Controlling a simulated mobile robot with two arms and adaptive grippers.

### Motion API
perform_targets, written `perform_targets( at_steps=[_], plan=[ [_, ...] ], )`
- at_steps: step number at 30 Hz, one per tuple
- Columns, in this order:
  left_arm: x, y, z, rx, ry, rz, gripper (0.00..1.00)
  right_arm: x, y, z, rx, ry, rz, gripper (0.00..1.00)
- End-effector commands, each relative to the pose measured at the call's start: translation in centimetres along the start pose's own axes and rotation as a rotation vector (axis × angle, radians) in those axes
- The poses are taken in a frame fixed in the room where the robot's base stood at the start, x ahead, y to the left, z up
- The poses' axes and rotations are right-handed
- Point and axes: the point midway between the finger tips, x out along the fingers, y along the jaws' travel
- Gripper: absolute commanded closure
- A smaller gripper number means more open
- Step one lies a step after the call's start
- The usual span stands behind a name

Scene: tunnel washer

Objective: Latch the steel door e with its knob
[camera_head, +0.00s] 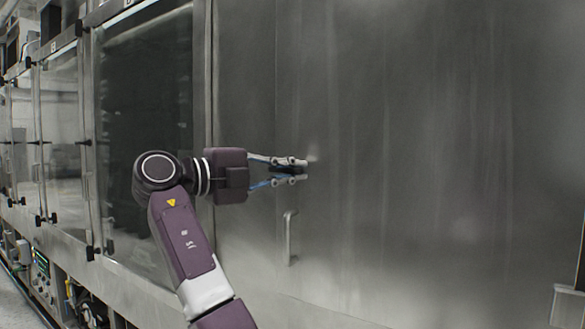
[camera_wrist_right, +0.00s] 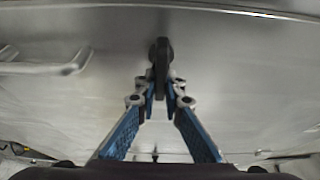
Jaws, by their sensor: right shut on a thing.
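The steel door e (camera_head: 420,130) looks like the broad, plain grey panel filling the right of the head view. It appears flush with the frame beside it, but I cannot tell whether it is latched. Its dark knob (camera_wrist_right: 161,52) shows in the right wrist view, with a round base against the steel and a bar sticking out. My right gripper (camera_head: 303,170) reaches to the panel from the left; in the right wrist view its fingertips (camera_wrist_right: 160,92) are shut on the knob's bar. In the head view the fingers mostly hide the knob. My left gripper is in no view.
A fixed bar handle (camera_head: 290,238) stands out from the steel just below my right gripper; it also shows at left in the right wrist view (camera_wrist_right: 45,66). Glazed doors (camera_head: 145,110) with dark latches line the left. Free room lies right of the gripper.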

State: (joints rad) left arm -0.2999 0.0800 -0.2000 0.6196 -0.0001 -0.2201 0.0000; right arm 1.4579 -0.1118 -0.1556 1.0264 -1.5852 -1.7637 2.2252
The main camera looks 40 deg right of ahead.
Motion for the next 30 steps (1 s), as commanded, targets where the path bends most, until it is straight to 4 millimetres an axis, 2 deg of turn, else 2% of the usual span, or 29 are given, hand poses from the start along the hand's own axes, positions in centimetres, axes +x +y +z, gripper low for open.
perform_targets(
  at_steps=[12,13,18,26,30],
  plan=[
    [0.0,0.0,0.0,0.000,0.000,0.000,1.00,0.0,0.1,0.0,0.008,0.000,0.006,1.00],
    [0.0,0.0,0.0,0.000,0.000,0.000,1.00,0.0,0.1,0.0,0.008,0.000,0.006,0.91],
    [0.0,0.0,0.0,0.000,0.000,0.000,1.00,0.0,0.1,0.0,0.007,0.000,0.005,0.74],
    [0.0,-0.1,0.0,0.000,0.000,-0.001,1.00,0.0,0.1,0.0,0.007,0.000,0.004,0.74],
    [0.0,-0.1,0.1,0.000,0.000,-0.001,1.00,-1.0,0.0,0.1,0.006,-0.002,0.003,0.74]
  ],
)
